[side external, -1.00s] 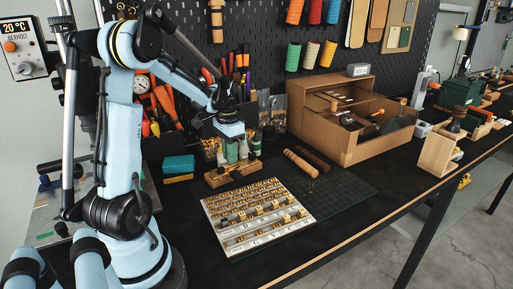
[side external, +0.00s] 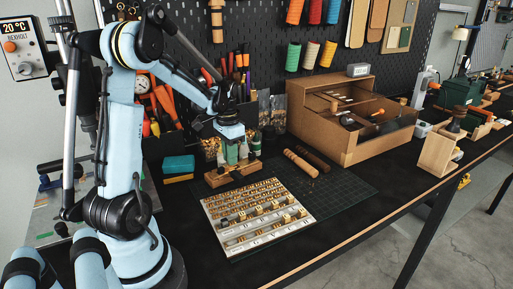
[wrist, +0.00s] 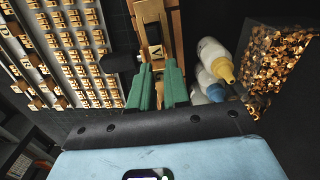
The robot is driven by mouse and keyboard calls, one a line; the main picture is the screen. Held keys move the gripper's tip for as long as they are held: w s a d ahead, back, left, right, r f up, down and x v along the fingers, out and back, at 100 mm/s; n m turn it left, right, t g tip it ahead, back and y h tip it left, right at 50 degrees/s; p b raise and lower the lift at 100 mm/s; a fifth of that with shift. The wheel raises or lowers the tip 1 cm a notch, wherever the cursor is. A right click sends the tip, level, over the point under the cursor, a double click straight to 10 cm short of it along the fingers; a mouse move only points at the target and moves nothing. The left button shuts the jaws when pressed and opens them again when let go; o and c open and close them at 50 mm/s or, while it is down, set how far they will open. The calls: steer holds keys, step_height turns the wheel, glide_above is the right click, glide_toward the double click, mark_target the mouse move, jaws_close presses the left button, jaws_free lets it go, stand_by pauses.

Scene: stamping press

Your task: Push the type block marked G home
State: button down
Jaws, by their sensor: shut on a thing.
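My gripper (side external: 238,157) is low over a wooden holder (side external: 217,180) at the back of the bench. In the wrist view, the green fingers of my gripper (wrist: 159,70) are close together at the holder (wrist: 172,22), shut on a small type block (wrist: 156,52). A dark mark shows on the block's brass-coloured face, but I cannot read it surely as G. The fingers hide the block's near part, so I cannot tell how deep it sits. The block is too small to make out in the side view.
A pale type tray (side external: 236,240) with rows of brass blocks lies in front of the holder. Bottles (wrist: 215,62) and a bin of brass bits (wrist: 280,60) stand close to the right in the wrist view. A wooden handle (side external: 300,163) lies on the mat.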

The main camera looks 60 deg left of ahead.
steer(key=shift+f, duration=0.25)
steer(key=c, duration=1)
jaws_free()
steer(key=shift+r, duration=3.5)
